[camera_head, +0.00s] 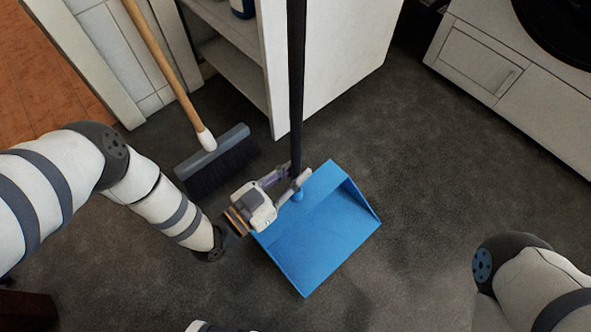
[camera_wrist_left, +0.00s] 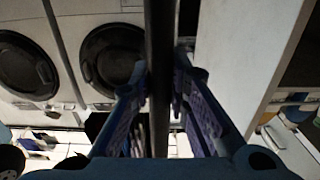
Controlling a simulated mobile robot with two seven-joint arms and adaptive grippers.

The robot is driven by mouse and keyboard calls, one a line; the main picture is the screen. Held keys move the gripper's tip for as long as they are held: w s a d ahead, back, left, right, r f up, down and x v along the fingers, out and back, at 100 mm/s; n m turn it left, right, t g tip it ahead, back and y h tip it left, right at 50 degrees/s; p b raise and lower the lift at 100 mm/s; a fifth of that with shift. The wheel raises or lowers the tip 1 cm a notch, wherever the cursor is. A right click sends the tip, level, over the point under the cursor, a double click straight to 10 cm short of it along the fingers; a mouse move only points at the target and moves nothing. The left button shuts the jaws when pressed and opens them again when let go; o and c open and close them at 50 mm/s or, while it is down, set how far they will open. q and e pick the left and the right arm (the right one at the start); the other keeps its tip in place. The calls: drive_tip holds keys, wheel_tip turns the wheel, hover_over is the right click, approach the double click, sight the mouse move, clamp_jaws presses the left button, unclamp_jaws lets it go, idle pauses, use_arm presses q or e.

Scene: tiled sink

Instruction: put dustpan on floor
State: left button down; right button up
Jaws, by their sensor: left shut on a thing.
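The blue dustpan (camera_head: 325,232) has a long black upright handle (camera_head: 296,80). My left gripper (camera_head: 296,181) is shut on the dustpan's handle, just above the blue pan. In the left wrist view the dark handle (camera_wrist_left: 160,70) runs upright between the two fingers. The pan is over the dark floor (camera_head: 420,190); I cannot tell whether it touches the floor. My right arm shows at the lower right of the head view, but its gripper is not in view.
A broom (camera_head: 215,160) with a wooden handle leans at the left, close to my left arm. A white shelf unit (camera_head: 335,60) stands behind the dustpan. A white cabinet (camera_head: 510,75) is at the upper right. The floor to the right of the pan is clear.

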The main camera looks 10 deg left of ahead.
use_arm(q)
drive_tip(key=shift+f+b, duration=0.55)
drive_tip(key=shift+b, duration=0.05)
drive_tip(key=c, duration=1.5)
unclamp_jaws()
drive_tip(key=shift+o, duration=0.2)
